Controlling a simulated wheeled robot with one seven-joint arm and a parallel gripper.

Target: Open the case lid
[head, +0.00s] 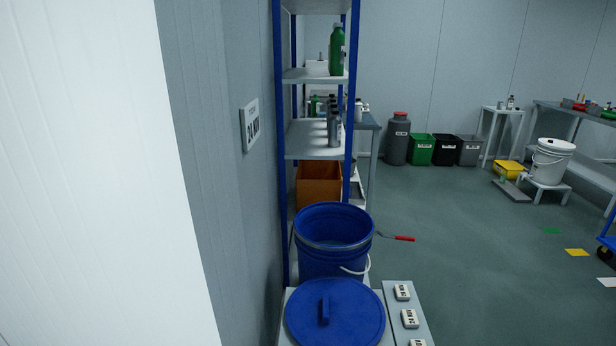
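I cannot make out a case with a lid in the head view. The one lid that shows clearly is a round blue lid (352,318) with a raised bar handle, lying flat on a pale surface at the bottom centre. A blue bucket (333,262) with an open top and a white handle stands just behind it. My gripper is not in view.
A shelf rack (316,139) with blue posts holds bottles and a brown box (318,186). A large white surface fills the left, beside a grey wall with a sign (250,125). Bins (421,148) stand at the back. The floor (470,250) at right is mostly clear.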

